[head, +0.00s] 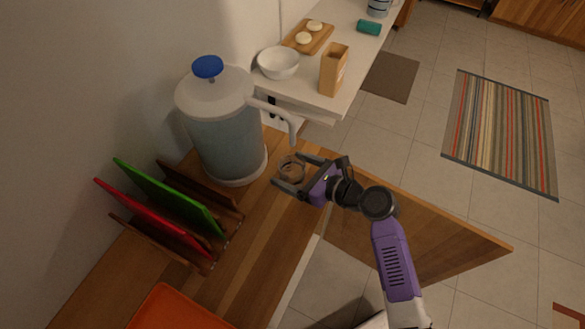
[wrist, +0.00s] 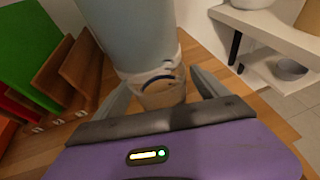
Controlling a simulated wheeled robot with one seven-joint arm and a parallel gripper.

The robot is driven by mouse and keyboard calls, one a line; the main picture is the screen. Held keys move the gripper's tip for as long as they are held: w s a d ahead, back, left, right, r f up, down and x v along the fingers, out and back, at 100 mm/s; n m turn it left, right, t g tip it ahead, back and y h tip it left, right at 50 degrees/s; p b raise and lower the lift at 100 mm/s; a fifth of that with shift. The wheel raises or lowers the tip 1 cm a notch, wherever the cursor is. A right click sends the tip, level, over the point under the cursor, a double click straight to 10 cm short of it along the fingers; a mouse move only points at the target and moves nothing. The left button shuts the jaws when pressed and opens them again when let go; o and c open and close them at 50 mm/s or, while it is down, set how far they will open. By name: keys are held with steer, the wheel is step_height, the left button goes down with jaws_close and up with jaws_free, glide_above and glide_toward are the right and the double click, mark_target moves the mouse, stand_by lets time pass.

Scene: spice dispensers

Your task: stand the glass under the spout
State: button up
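The dispenser (head: 222,140) is a large clear pitcher with a blue knob, standing on the wooden counter. Its pale spout (head: 291,124) reaches out to the right and bends down. The small clear glass (head: 291,170) appears upright on the counter, just below the spout tip in the head view; exact alignment is hard to tell. My gripper (head: 289,169) is open around the glass, one finger on each side. In the wrist view the glass (wrist: 163,94) sits between the fingers with gaps visible, close in front of the dispenser body (wrist: 140,35).
A wooden rack with a green board (head: 170,195) and a red board (head: 150,218) stands left of the dispenser. An orange tray (head: 180,308) lies nearer. A white bowl (head: 278,62) and a carton (head: 333,70) are on the white counter behind.

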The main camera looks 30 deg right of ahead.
steer(key=shift+r, duration=0.15)
steer(key=v, duration=1.2)
steer(key=shift+b, duration=0.3)
steer(key=s+a+f+n+g+h, duration=0.1)
steer(key=s+a+f+n+h, duration=0.15)
steer(key=s+n, duration=0.4)
steer(key=s+a+f+n+h, duration=0.1)
steer(key=s+f+n+h, duration=0.2)
steer(key=s+n, duration=0.3)
steer(key=s+a+r+n+t, duration=0.1)
steer(key=s+r+n+t, duration=0.2)
steer(key=s+r+n, duration=0.9)
step_height(320, 180, up, 2)
steer(key=n, duration=0.6)
steer(key=shift+a, duration=0.15)
